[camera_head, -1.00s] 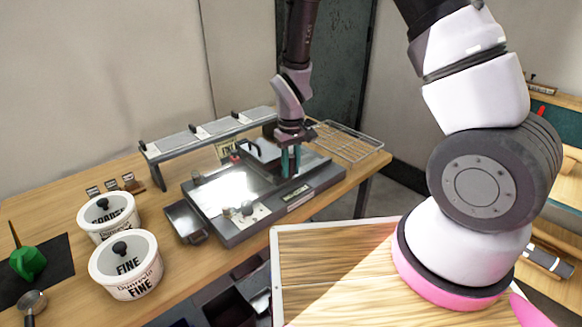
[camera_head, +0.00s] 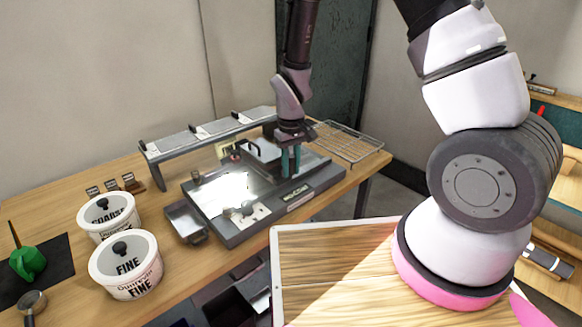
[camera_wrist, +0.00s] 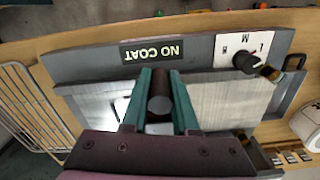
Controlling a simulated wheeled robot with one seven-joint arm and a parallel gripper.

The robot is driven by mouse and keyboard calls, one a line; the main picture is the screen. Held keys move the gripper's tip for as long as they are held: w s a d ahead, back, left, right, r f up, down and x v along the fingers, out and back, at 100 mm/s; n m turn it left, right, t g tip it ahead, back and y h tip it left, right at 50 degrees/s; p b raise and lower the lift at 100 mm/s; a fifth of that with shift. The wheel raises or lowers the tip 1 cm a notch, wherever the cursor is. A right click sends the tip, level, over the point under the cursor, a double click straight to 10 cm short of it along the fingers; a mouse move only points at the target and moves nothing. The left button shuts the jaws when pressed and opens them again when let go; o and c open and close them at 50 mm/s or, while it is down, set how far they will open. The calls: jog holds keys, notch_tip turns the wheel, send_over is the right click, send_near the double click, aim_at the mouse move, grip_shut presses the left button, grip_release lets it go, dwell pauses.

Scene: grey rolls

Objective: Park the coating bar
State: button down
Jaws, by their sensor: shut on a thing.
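The coating machine (camera_head: 235,235) is a grey flat bed with a bright metal plate (camera_head: 228,190). My gripper (camera_head: 291,172) points down over its right part, beside the label on its front edge. In the wrist view the teal fingers (camera_wrist: 160,82) are closed around a dark, round-topped cylinder (camera_wrist: 159,97), which looks like the coating bar's grip. The rest of the bar is hard to make out behind my gripper. The label (camera_wrist: 152,51) reads NO COAT, upside down, just beyond the fingertips. A dial (camera_wrist: 245,61) marked with letters sits to its right.
A long raised rack (camera_head: 205,135) with dark handles stands behind the machine. A wire rack (camera_head: 348,143) lies to its right. A small grey tray (camera_head: 185,222) is at its left end. White tubs marked COARSE (camera_head: 108,217) and FINE (camera_head: 127,268) stand further left.

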jog(key=w+d, duration=0.3)
jog(key=d, duration=0.1)
jog(key=w+d, duration=0.3)
jog(key=d, duration=0.1)
jog(key=w+d, duration=0.3)
jog(key=d, duration=0.2)
jog(key=shift+w, duration=0.25)
jog(key=c, duration=0.7)
grip_release()
jog(key=shift+d, duration=0.1)
jog(key=shift+r, duration=0.1)
notch_tip(320, 180, up, 11)
jog(key=shift+f, duration=0.2)
jog(key=shift+r, duration=0.1)
